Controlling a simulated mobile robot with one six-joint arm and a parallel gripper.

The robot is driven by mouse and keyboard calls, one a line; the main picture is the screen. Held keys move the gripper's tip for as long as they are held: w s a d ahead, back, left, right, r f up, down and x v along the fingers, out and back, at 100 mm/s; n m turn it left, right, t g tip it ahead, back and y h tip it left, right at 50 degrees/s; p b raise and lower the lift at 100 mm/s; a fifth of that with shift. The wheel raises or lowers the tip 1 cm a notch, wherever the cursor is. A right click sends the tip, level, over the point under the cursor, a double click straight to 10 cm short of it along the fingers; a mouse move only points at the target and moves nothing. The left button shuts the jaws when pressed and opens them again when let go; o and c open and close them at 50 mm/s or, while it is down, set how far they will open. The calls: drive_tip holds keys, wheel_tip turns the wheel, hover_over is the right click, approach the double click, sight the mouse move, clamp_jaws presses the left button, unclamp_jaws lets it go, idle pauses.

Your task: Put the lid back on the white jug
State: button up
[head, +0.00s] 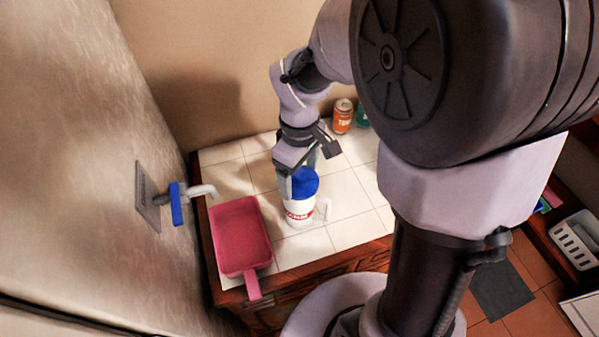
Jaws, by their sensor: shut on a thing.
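The white jug (300,213) stands upright on the white tiled counter, with a red label band on its front and a handle on its right side. The blue lid (306,181) is at the jug's top and covers its mouth in this view. I cannot tell whether the lid is seated or held just above the rim. My gripper (302,172) comes down from above and behind, and is shut on the blue lid. The fingertips are partly hidden by the lid and the wrist.
A pink dustpan-like tray (240,235) lies left of the jug, its handle over the counter's front edge. A wall tap with a blue lever (177,204) juts out at the left. An orange can (342,116) and a green can (362,116) stand at the back. Bare tiles (350,235) lie right of the jug.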

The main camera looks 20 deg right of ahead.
idle(0.4)
drive_tip(key=o, duration=1.3)
wheel_tip(320, 180, up, 7)
drive_tip(key=p, duration=0.6)
drive_tip(key=shift+r+p, duration=0.1)
drive_tip(key=shift+p, duration=0.3)
clamp_jaws()
drive_tip(key=shift+f, duration=0.25)
drive_tip(key=shift+f+b, duration=2.1)
drive_tip(key=shift+f, duration=0.3)
